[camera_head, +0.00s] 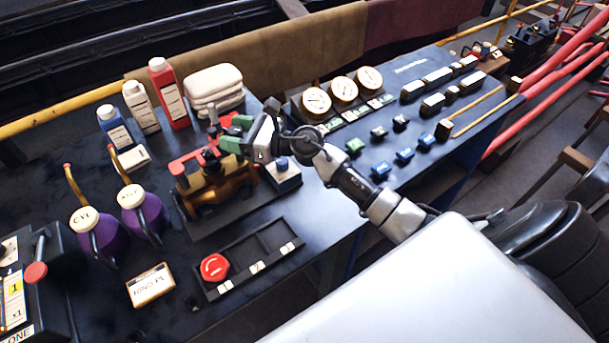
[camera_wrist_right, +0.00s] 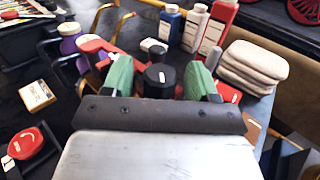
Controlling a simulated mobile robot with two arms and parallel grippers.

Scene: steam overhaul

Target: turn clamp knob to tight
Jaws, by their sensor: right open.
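The brass clamp assembly (camera_head: 215,190) with red levers sits on a dark base on the bench. A black knob (camera_wrist_right: 160,78) stands up between my right gripper's green fingers in the right wrist view; in the head view a black knob (camera_head: 210,155) shows on top of the brass body. My right gripper (camera_head: 230,135) is open, with one finger on each side of the knob in the wrist view (camera_wrist_right: 160,82). I cannot tell whether the fingers touch it. The knob's markings are hidden. My left gripper is not in view.
Red, white and blue bottles (camera_head: 168,95) and folded cloths (camera_head: 214,88) stand behind. Purple oil cans (camera_head: 142,212) are at left. A tray (camera_head: 250,258) holds a red round part (camera_head: 214,267) in front.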

